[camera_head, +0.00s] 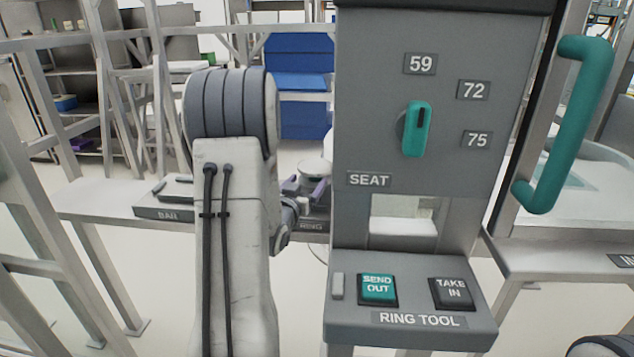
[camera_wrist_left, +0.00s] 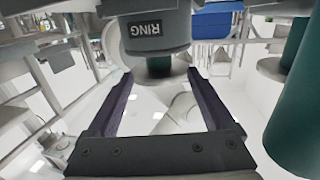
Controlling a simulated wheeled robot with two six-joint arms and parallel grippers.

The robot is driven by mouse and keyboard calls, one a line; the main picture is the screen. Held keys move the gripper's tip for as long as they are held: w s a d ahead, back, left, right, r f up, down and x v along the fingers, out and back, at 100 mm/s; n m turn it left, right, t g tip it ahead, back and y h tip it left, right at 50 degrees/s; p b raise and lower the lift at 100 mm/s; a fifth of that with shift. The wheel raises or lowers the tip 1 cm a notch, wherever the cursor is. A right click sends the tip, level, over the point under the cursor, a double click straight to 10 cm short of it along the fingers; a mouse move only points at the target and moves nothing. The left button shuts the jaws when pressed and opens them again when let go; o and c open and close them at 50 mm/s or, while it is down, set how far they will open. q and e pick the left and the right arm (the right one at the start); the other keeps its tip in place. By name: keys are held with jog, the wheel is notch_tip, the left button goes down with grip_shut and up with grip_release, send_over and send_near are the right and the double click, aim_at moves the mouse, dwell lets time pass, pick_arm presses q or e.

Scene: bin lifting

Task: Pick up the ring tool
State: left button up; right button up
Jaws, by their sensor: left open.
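A dark grey block labelled RING (camera_wrist_left: 155,30) with a dark green round part (camera_wrist_left: 160,70) under it fills the top middle of the left wrist view. The green part appears between the far ends of the two purple fingers of my left gripper (camera_wrist_left: 160,76). The gripper is open, and I see no contact. In the head view, a RING label (camera_head: 311,226) shows on the bench behind my left arm. My left gripper (camera_head: 306,187) is just above that label, partly hidden by my arm and the panel. My right gripper is out of view.
A grey control panel (camera_head: 385,145) with a teal knob (camera_head: 416,129), a SEND OUT button (camera_head: 378,288) and a TAKE IN button (camera_head: 452,292) stands close on the right. A teal handle (camera_head: 565,125) is beyond it. A BAIL holder (camera_head: 168,212) sits on the bench at left.

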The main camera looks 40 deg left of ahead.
aim_at(316, 182)
pick_arm(q)
jog(key=shift+f+x, duration=0.15)
jog(key=shift+x, duration=1.7)
jog(key=shift+f+x, duration=0.2)
jog(key=shift+x, duration=1.65)
grip_shut()
jog(key=shift+r, duration=0.2)
